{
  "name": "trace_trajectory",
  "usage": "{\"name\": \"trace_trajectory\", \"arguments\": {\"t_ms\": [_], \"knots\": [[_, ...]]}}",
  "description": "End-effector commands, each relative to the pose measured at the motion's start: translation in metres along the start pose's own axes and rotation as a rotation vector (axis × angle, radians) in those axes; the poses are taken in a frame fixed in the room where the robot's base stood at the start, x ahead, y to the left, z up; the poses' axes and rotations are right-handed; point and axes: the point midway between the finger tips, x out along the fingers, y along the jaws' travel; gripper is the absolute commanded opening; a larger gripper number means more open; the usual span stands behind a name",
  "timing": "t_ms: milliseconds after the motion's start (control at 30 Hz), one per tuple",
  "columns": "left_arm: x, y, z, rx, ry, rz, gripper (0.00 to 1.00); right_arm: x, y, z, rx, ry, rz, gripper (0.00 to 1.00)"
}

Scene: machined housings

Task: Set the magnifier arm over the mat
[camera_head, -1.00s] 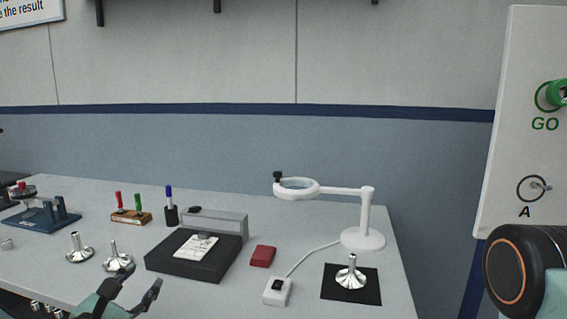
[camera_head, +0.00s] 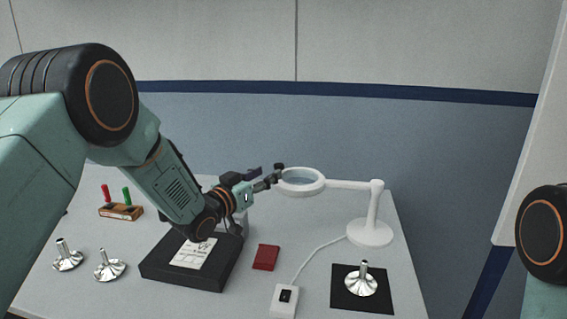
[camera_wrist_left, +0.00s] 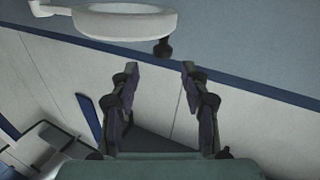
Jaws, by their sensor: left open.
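The white magnifier has a ring head (camera_head: 301,181) on a horizontal arm that runs right to a post on a round base (camera_head: 370,234). A dark knob (camera_head: 279,168) sits on the left of the ring. The black mat (camera_head: 378,297) lies at the front right with a shiny metal part (camera_head: 361,280) standing on it. My left gripper (camera_head: 272,179) is at the ring's left, close to the knob. In the left wrist view my gripper (camera_wrist_left: 160,68) is open, with the knob (camera_wrist_left: 163,48) beyond the gap between its fingers. My right gripper is out of view.
A black block (camera_head: 160,265) with a paper sheet is under my left arm. A marker holder (camera_head: 121,212) is at the back left.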

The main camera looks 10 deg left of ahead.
Motion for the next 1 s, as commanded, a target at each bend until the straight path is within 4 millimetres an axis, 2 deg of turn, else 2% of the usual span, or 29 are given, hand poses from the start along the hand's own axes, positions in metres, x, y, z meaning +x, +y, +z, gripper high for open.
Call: {"name": "trace_trajectory", "arguments": {"t_ms": [133, 267, 700, 1000], "knots": [[-0.004, 0.000, 0.001, 0.091, -0.006, -0.006, 0.46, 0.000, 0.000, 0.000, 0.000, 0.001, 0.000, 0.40], [0.002, 0.000, 0.002, 0.105, -0.004, -0.006, 0.46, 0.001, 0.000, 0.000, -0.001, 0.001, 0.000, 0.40], [0.060, -0.001, 0.003, 0.103, -0.004, -0.002, 0.46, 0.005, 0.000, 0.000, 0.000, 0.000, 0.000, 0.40], [0.076, -0.002, 0.002, 0.100, -0.005, -0.003, 0.46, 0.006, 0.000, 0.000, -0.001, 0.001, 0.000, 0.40]]}}
